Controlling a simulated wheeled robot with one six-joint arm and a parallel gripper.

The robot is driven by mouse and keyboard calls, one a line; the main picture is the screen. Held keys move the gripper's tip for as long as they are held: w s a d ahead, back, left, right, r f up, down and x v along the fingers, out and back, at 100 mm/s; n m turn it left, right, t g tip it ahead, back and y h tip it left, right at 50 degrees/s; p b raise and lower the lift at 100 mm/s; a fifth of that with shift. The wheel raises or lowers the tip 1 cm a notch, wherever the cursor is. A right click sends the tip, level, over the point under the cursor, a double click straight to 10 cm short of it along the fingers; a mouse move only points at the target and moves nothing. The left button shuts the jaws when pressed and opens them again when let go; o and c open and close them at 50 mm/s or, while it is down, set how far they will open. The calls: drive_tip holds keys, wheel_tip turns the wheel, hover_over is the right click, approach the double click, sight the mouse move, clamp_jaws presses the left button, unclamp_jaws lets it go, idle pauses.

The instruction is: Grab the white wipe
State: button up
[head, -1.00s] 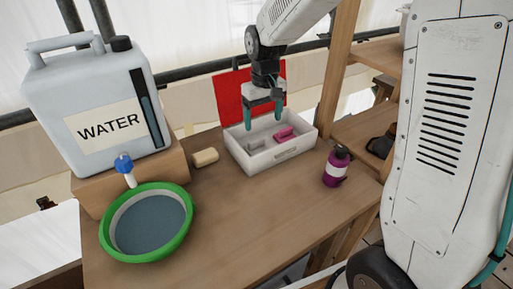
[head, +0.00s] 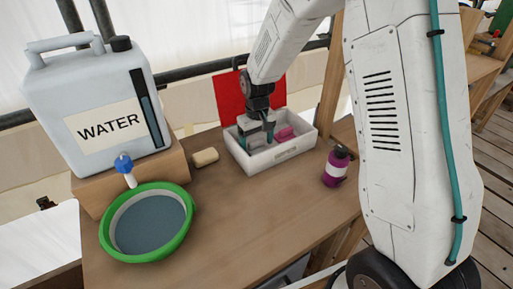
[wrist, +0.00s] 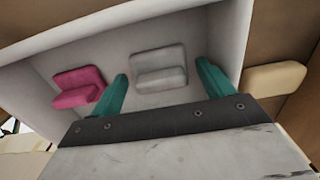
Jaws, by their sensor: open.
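The white wipe (wrist: 158,69), pale grey-white and folded, lies in the white box (head: 277,157). In the wrist view it sits between the two teal fingers of my gripper (wrist: 162,90), which are open and apart from it on both sides. A pink wipe (wrist: 78,87) lies in the same box, outside the fingers; it also shows in the head view (head: 284,132). In the head view my gripper (head: 257,143) reaches down into the box and hides most of the white wipe.
The box's red lid (head: 229,92) stands open behind it. A beige soap-like block (head: 205,157) lies left of the box. A purple bottle (head: 336,167) stands right. A green-rimmed basin (head: 185,236) and a water jug (head: 95,105) are at left. The front tabletop is clear.

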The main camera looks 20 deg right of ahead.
drive_tip(key=c, duration=0.9)
drive_tip(key=shift+o, duration=0.2)
